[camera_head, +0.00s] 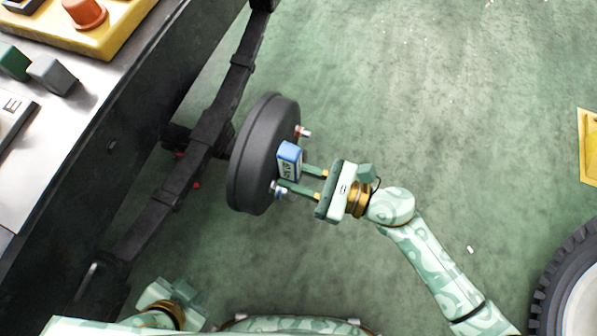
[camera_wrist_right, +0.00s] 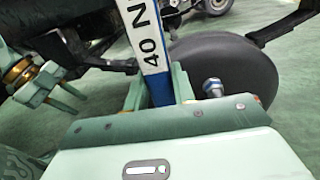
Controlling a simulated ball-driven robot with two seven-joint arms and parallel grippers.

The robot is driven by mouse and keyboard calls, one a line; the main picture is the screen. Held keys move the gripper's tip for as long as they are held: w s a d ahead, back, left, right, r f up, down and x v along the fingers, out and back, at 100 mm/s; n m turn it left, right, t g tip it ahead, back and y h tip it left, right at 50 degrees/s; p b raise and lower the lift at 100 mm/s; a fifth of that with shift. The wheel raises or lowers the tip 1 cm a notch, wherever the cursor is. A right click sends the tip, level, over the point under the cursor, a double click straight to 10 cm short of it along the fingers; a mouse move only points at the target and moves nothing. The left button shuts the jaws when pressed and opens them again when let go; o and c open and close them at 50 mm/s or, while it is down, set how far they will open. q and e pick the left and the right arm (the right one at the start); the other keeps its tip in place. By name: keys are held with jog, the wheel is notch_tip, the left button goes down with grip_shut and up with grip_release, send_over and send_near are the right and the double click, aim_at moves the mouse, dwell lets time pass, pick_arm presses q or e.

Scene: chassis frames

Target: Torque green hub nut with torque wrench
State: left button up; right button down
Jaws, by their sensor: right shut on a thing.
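My right gripper (camera_head: 302,180) is shut on the torque wrench (camera_head: 289,161), a blue tool with a white label, in front of the dark hub drum (camera_head: 264,150). In the right wrist view the wrench (camera_wrist_right: 146,42) stands upright between the fingers, its label reading "40 N". A stud with a reddish nut (camera_head: 303,131) sticks out above the wrench, and one with a bluish nut (camera_head: 278,189) below it. The bluish nut also shows in the right wrist view (camera_wrist_right: 212,87). I cannot make out a green nut. My left gripper (camera_wrist_right: 68,98) is empty, fingers apart.
The drum sits on a dark axle beside a black leaf spring (camera_head: 215,125). A metal bench (camera_head: 95,75) with a yellow box (camera_head: 105,38) and a red button (camera_head: 85,12) stands at the left. A tyre (camera_head: 560,270) lies at lower right. The green floor is mostly clear.

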jog(key=shift+w+a+r, duration=0.1)
jog(key=shift+w+a, duration=0.1)
jog(key=shift+a, duration=0.35)
dwell(1.2)
dwell(0.4)
jog(key=w+m, duration=0.1)
jog(key=w+d+m, duration=0.1)
jog(key=shift+w+f+m, duration=0.2)
jog(key=shift+w+m, duration=0.2)
dwell(0.5)
jog(key=shift+w+d+f+m, duration=0.15)
jog(key=shift+w+f+m, duration=0.1)
jog(key=shift+w+m, duration=0.35)
jog(key=shift+s, duration=0.15)
jog(key=shift+s+a+r+n+b, duration=0.15)
jog(key=shift+s+a+n, duration=0.05)
jog(key=shift+s+n, duration=0.35)
jog(key=shift+s+a+r+n+b, duration=0.15)
jog(key=shift+s+n, duration=0.3)
jog(key=shift+n, duration=0.1)
